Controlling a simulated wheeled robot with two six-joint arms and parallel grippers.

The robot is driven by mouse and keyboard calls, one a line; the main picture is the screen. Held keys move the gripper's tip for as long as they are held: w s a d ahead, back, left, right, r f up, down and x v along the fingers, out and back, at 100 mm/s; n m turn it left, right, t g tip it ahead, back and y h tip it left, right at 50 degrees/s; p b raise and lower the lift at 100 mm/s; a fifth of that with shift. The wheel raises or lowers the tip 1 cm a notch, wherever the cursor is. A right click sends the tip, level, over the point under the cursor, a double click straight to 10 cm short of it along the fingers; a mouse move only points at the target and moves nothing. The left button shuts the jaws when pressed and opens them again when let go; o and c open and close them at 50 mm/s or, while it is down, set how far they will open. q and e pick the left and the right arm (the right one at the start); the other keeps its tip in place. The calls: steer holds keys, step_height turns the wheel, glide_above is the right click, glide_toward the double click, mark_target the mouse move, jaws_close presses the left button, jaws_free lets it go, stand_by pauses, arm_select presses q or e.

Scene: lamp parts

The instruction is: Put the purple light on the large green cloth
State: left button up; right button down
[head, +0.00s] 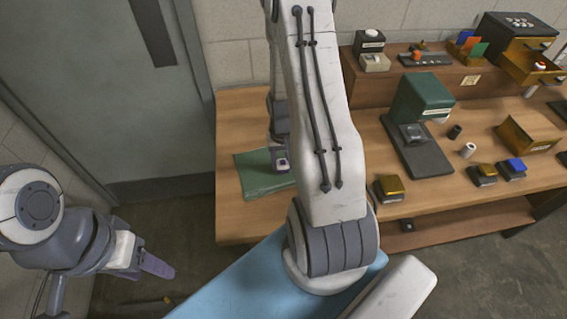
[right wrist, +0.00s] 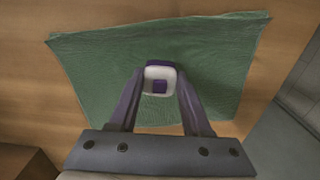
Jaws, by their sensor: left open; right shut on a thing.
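The purple light (right wrist: 160,69), a small square piece with a white face and a purple centre, is between the fingers of my right gripper (right wrist: 161,82), which is shut on it. In the head view the light (head: 282,164) shows at the end of my right arm, over the right part of the large green cloth (head: 256,183). The cloth (right wrist: 90,70) spreads around and under the light in the right wrist view. I cannot tell whether the light touches the cloth. My left gripper (head: 157,265) is open and empty, low at the left, away from the table.
The wooden table (head: 236,120) carries a green-and-black machine (head: 420,110), small dark blocks with gold and blue tops (head: 388,186), and a gold box (head: 528,132). A raised shelf (head: 480,82) holds drawers. My right arm hides the table's middle. A grey door is at left.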

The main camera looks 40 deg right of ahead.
mark_target(283, 165)
steer(key=shift+f, duration=0.8)
steer(key=shift+s+a+f+b, duration=0.1)
steer(key=shift+s+f+b, duration=0.1)
steer(key=shift+f+b, duration=0.35)
steer(key=shift+c, duration=1.8)
jaws_free()
steer(key=shift+f, duration=0.15)
steer(key=shift+w+r+p, duration=0.1)
steer(key=shift+r+p, duration=0.35)
steer(key=shift+r, duration=0.35)
step_height(283, 165, up, 12)
steer(key=shift+b, duration=0.4)
